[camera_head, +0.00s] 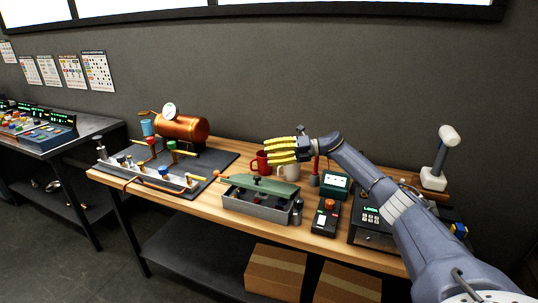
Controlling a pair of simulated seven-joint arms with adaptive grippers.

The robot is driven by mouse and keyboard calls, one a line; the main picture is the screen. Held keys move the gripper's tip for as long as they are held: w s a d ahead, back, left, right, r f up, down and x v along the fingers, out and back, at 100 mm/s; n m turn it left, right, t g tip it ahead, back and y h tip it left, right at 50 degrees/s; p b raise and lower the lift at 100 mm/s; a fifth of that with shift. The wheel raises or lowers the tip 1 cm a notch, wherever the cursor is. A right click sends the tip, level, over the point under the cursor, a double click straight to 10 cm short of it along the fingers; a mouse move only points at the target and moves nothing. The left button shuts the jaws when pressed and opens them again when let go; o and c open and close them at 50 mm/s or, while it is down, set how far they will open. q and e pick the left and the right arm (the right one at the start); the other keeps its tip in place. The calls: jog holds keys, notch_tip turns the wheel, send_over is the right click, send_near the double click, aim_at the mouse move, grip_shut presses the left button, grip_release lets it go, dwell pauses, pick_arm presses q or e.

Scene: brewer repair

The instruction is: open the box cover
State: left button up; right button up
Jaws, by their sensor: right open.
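A grey open-topped box (250,208) stands at the front of the wooden workbench. My right gripper (270,151), with yellow fingers, is open and empty. In the picture it is above and behind the box, over the mugs, apart from the cover. My left gripper is out of view.
A red mug (260,163) and a white mug (291,171) stand behind the box. A copper boiler (182,129) and a valve rail (150,174) are at left.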

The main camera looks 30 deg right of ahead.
jog(key=v, duration=1.1)
jog(key=shift+s+d, duration=0.2)
jog(key=shift+d, duration=0.05)
